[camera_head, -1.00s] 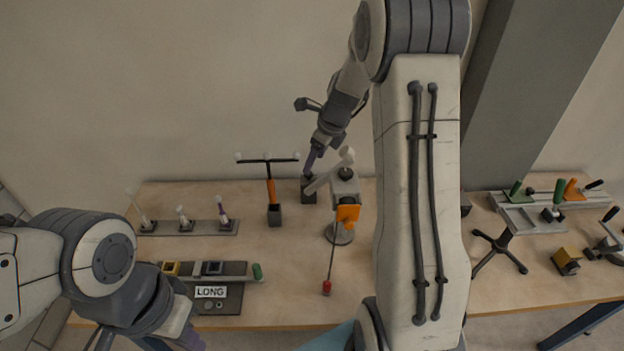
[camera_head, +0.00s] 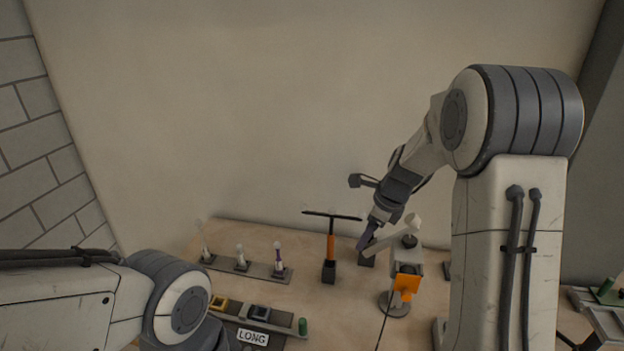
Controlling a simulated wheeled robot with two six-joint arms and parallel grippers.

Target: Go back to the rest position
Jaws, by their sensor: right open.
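My right gripper (camera_head: 368,236) reaches down over the back of the wooden table (camera_head: 335,305). Its dark purple fingertip is just above or beside a small dark block (camera_head: 366,258); I cannot tell whether they touch. The jaws are open, and I see nothing held in them.
An orange-handled T-shaped tool (camera_head: 331,242) stands in a dark block left of my right gripper. A rack (camera_head: 252,268) holds several small upright pieces. A tray with a LONG label (camera_head: 253,338) is near my left wrist. A bench device (camera_head: 603,315) is at right.

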